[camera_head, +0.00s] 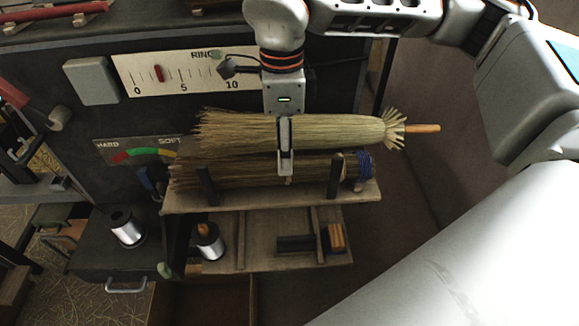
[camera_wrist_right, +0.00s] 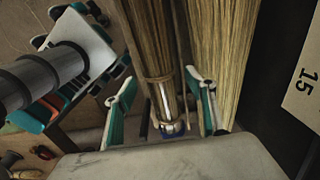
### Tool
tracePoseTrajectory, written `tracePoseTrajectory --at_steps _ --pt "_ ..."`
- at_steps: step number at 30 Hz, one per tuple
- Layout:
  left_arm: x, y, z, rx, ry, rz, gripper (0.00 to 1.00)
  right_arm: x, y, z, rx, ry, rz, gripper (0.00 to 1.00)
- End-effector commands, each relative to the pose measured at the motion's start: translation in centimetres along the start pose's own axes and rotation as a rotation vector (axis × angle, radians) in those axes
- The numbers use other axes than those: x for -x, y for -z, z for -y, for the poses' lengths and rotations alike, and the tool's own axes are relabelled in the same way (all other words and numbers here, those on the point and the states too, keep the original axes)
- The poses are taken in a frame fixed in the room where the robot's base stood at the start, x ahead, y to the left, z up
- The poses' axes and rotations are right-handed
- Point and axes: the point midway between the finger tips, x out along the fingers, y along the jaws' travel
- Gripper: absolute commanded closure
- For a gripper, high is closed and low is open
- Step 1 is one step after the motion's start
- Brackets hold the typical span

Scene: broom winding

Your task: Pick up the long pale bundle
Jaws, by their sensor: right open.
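A long pale bundle (camera_head: 340,132) of straw lies level across the head view, with a flared right end and a wooden stick (camera_head: 422,128). A darker straw bundle (camera_head: 240,174) with a blue tie (camera_head: 366,166) lies in front of it on a wooden rack. My right gripper (camera_head: 286,165) comes down across the pale bundle's middle, its tips at the darker bundle. In the wrist view the open jaws (camera_wrist_right: 162,82) straddle the darker bundle (camera_wrist_right: 155,45); the pale bundle (camera_wrist_right: 225,55) is outside the right finger. Contact cannot be told. My left gripper is not in view.
Dark posts (camera_head: 334,178) stand at the rack's front. Behind is a panel with a RING scale (camera_head: 180,76) and a HARD–SOFT dial (camera_head: 135,152). Metal spools (camera_head: 126,230) and a lower shelf (camera_head: 270,225) with small blocks are below. Open space lies right of the rack.

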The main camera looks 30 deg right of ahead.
Motion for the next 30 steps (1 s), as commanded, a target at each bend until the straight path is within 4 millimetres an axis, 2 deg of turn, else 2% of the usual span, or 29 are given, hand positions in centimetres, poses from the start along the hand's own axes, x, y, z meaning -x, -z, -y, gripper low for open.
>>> tracePoseTrajectory --at_steps 7,10,20,25,30 --pt "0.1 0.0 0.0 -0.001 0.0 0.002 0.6 -3.2 1.1 -0.5 0.0 -0.003 -0.001 0.44" --pt "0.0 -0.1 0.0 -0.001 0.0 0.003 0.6 -4.4 1.0 -0.4 0.0 -0.002 -0.001 0.44" --pt "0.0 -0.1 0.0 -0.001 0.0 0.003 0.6 -5.1 0.9 -0.4 0.001 0.0 0.001 0.44" --pt "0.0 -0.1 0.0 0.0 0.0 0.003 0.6 -5.1 0.9 -0.4 0.001 0.0 0.0 0.86" --pt "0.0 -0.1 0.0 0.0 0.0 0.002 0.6 -5.1 0.9 -0.4 0.001 0.0 0.0 0.87"
